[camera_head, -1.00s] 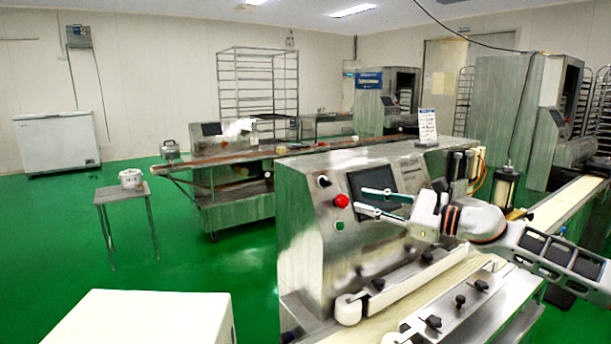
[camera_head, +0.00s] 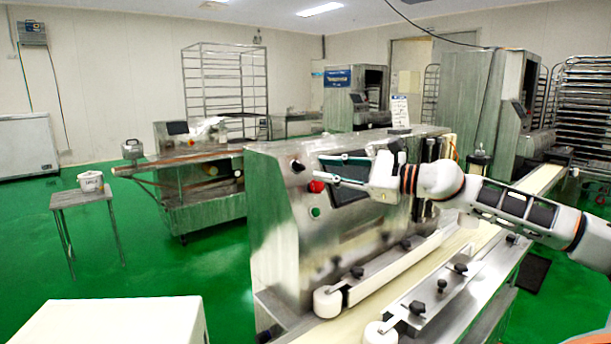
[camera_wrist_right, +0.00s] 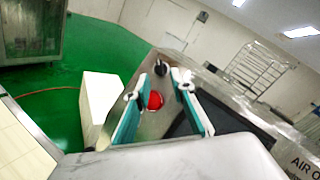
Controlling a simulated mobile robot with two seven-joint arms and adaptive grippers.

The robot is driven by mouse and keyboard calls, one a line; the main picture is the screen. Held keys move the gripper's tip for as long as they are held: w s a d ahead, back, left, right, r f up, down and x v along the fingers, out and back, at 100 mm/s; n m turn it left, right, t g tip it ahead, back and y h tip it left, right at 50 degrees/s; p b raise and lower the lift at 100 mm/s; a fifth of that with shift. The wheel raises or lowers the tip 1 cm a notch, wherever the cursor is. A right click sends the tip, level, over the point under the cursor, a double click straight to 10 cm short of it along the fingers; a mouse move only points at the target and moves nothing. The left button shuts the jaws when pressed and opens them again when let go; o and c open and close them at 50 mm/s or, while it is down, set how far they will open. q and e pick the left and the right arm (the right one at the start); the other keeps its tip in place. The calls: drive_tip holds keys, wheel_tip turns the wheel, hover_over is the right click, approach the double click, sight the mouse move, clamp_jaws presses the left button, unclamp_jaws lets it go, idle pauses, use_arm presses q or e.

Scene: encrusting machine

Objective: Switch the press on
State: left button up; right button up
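The press (camera_head: 275,215) is the steel machine in the middle of the head view. Its front panel carries a black knob (camera_head: 297,166), a red button (camera_head: 316,186), a green button (camera_head: 315,211) and a dark screen (camera_head: 347,188). My right gripper (camera_head: 317,168) is open and empty in front of the panel, its fingertips just above the red button in the picture. In the right wrist view, the red button (camera_wrist_right: 154,100) shows between the two spread fingers (camera_wrist_right: 150,85), with the black knob (camera_wrist_right: 161,67) beyond it. Contact cannot be told. My left gripper is out of view.
A belt with steel guide rails (camera_head: 430,290) runs along the press's front. A white box (camera_head: 120,320) stands at the lower left. A small table (camera_head: 80,197) with a white tub (camera_head: 91,181) is farther left. Green floor (camera_head: 150,270) is open between them.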

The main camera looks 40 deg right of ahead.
sight(302, 165)
drive_tip(key=shift+r+p+x, duration=0.2)
drive_tip(key=shift+p+x, duration=0.45)
drive_tip(key=shift+x, duration=0.6)
drive_tip(key=shift+w+a+r+p, duration=0.1)
drive_tip(key=shift+w+a+p, duration=0.25)
drive_tip(key=shift+w+p, duration=0.2)
drive_tip(key=shift+w+a+f, duration=0.25)
drive_tip(key=shift+w+a, duration=0.1)
drive_tip(key=shift+w, duration=0.25)
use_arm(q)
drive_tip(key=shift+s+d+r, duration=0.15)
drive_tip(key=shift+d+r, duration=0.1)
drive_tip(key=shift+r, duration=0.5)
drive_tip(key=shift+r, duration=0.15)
use_arm(e)
clamp_jaws()
